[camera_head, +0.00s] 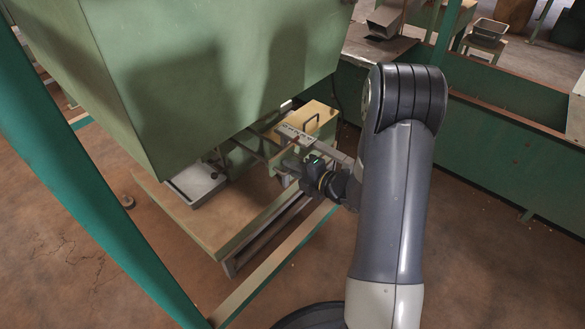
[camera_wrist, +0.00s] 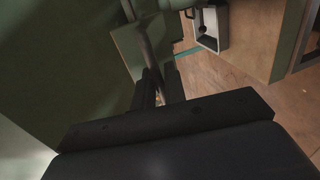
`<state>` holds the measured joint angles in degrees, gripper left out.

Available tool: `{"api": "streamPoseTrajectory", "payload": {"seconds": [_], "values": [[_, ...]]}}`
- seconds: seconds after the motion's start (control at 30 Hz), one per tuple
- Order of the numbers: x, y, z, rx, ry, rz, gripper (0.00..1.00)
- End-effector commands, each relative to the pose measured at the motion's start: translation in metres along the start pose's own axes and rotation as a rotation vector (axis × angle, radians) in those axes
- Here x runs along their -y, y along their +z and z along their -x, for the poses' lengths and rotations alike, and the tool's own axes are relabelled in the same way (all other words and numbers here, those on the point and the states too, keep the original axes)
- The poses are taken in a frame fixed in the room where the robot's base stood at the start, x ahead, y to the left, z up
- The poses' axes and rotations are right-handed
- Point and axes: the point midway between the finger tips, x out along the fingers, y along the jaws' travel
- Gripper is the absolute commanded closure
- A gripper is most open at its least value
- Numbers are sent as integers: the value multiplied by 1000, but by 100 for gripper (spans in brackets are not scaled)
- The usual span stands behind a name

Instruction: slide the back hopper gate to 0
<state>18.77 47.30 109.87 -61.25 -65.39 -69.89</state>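The large green hopper (camera_head: 210,70) fills the upper left of the head view. Below its right edge is a gate assembly with a pale scale plate (camera_head: 296,134); its marks are too small to read. My gripper (camera_head: 298,166) is at this assembly, just below the plate. In the wrist view, a grey bar (camera_wrist: 148,45) runs down to between the two dark fingers of my gripper (camera_wrist: 160,80). The fingers are close together around the bar's near end. I cannot tell whether they press on it. The gate's sliding part is largely hidden.
A grey tray (camera_head: 196,184) sits under the hopper, also in the wrist view (camera_wrist: 221,44). A green post (camera_head: 100,200) crosses the left side. A low green wall (camera_head: 490,150) stands at right.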

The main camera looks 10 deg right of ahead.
Motion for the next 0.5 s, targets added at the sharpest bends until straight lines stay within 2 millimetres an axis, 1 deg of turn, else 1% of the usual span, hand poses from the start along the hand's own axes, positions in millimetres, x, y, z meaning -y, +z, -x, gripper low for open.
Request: {"api": "streamPoseTrajectory", "payload": {"seconds": [0.03,0.13,0.5], "values": [[0,0,0,0,0,0,92],[0,0,0,0,0,0,100],[0,0,0,0,-1,0,100]]}}
